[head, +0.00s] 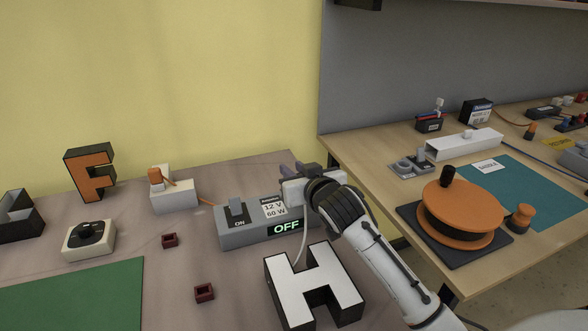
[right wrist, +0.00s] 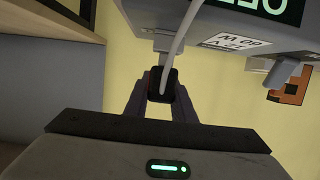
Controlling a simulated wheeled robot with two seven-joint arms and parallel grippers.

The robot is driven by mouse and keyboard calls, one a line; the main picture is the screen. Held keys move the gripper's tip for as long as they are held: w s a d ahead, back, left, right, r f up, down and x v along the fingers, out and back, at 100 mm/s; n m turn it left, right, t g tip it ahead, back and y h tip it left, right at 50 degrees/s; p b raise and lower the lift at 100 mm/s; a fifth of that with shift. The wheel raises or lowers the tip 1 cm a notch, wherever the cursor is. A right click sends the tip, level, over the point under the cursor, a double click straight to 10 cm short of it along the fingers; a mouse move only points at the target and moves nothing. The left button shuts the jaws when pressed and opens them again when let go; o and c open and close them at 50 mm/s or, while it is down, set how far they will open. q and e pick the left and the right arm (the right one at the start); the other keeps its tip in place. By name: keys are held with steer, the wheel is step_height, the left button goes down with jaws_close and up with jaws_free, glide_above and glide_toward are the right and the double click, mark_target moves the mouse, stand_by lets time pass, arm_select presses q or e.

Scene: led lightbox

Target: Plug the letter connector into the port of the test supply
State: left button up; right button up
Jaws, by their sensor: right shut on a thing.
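The test supply (head: 240,236) is a grey box with a switch, a "12 V 60 W" label and a display reading OFF. The white-faced letter H (head: 312,284) lies in front of it, its pale cable rising toward my right gripper (head: 294,176). In the right wrist view, my right gripper (right wrist: 160,92) is shut on the small black connector (right wrist: 161,84), with the cable (right wrist: 180,40) leading off it. The connector is close to the end of the supply (right wrist: 215,32), shown inverted there. I cannot tell whether it touches the port. My left gripper is out of view.
Two small dark red blocks lie on the bench. A second bench with an orange reel (head: 461,211) stands right, beyond a gap.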

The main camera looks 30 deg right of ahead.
steer(key=shift+f+b, duration=0.5)
steer(key=shift+f, duration=0.35)
steer(key=o, duration=0.9)
steer(key=shift+s, duration=0.1)
steer(key=shift+o, duration=1)
steer(key=shift+f, duration=0.1)
steer(key=shift+s+a+p, duration=0.2)
steer(key=shift+s+p, duration=0.3)
steer(key=shift+p, duration=0.05)
steer(key=shift+r+p+v, duration=0.15)
steer(key=shift+p+v, duration=0.5)
steer(key=shift+v, duration=0.4)
steer(key=shift+r+p+v, duration=0.15)
steer(key=shift+p+v, duration=0.45)
steer(key=shift+v, duration=1.75)
